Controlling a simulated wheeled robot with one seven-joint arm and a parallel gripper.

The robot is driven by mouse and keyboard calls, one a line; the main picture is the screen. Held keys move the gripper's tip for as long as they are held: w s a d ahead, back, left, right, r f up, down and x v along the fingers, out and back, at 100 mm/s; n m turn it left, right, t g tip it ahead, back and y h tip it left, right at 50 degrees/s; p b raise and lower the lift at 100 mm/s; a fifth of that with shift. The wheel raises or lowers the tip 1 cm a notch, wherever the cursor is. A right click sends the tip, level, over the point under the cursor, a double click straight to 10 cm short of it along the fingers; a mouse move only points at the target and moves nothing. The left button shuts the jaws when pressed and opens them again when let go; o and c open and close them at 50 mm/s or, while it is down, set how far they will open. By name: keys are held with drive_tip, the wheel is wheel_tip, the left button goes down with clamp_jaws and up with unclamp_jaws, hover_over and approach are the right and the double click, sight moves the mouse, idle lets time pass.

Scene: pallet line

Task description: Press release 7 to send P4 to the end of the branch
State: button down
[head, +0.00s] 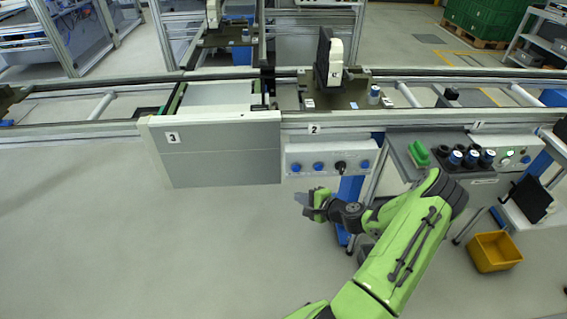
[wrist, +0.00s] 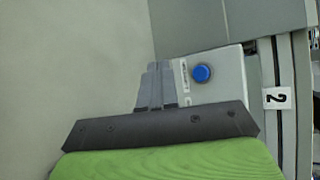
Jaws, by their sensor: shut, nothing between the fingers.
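A light control box (head: 330,155) under label 2 carries several blue buttons, such as the leftmost button (head: 296,168), and a black knob (head: 340,166). Their lettering is too small to read, so I cannot tell which is release 7. My gripper (head: 303,201) is shut and empty, below the left part of this box and apart from it. In the wrist view, the shut fingers (wrist: 156,72) point toward the box's end, with one blue button (wrist: 201,73) to their right. A dark pallet (head: 345,97) on the conveyor carries an upright black-and-white part (head: 329,60); no P4 mark is legible.
A grey cover marked 3 (head: 220,150) juts out left of the box. A shelf at right holds a green item (head: 418,153) and dark cups, beside another control panel (head: 512,157). A yellow bin (head: 494,251) stands on the floor. The floor at left is clear.

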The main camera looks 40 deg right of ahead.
sight(296, 169)
drive_tip(key=w+d+b, duration=0.1)
drive_tip(key=w+d, duration=0.4)
drive_tip(key=w, duration=0.2)
drive_tip(key=shift+b, duration=0.4)
drive_tip(key=shift+r, duration=0.1)
idle(1.9)
drive_tip(key=shift+w+d, duration=0.2)
drive_tip(key=shift+w, duration=0.1)
drive_tip(key=shift+w+d+b, duration=0.25)
drive_tip(key=shift+w+b, duration=0.15)
drive_tip(key=shift+b, duration=0.05)
idle(0.5)
drive_tip(key=shift+s, duration=0.15)
idle(0.3)
drive_tip(key=shift+s+a+p, duration=0.35)
drive_tip(key=shift+s+a, duration=0.15)
drive_tip(key=shift+s, duration=0.1)
drive_tip(key=shift+s, duration=0.1)
